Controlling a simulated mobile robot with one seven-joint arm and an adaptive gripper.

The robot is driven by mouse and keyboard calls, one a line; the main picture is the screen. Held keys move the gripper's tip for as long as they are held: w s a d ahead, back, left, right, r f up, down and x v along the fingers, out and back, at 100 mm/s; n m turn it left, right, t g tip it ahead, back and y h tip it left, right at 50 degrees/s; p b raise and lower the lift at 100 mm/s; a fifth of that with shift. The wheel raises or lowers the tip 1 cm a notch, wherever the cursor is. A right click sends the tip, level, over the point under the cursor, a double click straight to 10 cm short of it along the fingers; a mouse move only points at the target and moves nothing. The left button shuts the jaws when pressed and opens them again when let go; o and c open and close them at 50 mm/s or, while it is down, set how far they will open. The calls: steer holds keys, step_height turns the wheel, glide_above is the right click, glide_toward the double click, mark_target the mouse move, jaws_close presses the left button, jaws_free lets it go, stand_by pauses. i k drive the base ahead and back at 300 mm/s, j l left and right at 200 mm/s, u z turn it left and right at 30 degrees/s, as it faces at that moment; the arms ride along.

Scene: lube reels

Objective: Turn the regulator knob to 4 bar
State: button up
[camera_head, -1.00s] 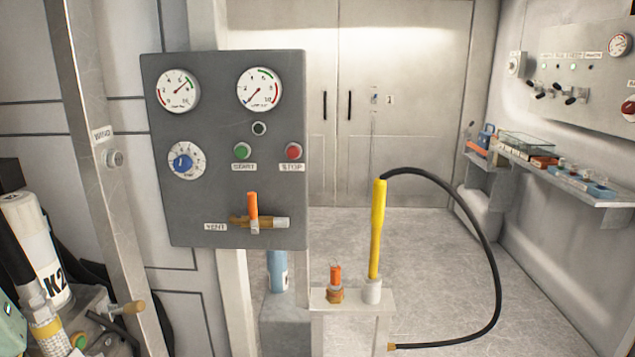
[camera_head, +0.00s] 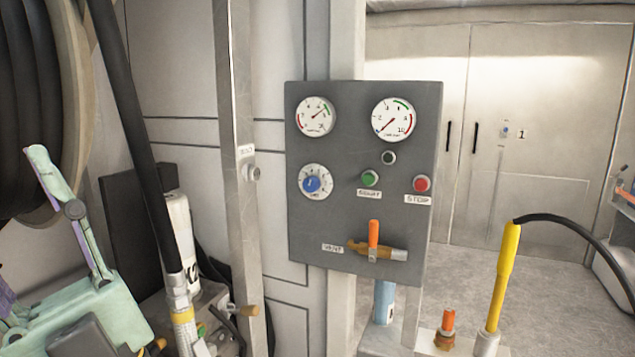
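The blue regulator knob (camera_head: 312,184) sits on a round white dial at the lower left of the grey control panel (camera_head: 345,225). Its white mark seems to point down and left, but the dial numbers are too small to read. Above it is a pressure gauge (camera_head: 315,117) whose needle points up and right. A second gauge (camera_head: 393,120) at the upper right of the panel has its needle toward the lower left, at the low end.
The panel also carries a green start button (camera_head: 370,178), a red stop button (camera_head: 421,184) and an orange-handled vent valve (camera_head: 374,234). A yellow-handled hose (camera_head: 506,262) stands at lower right.

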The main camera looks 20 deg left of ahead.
mark_target(312, 184)
steer(key=i+l+u, duration=0.65)
steer(key=l, duration=0.3)
steer(key=i+j, duration=0.05)
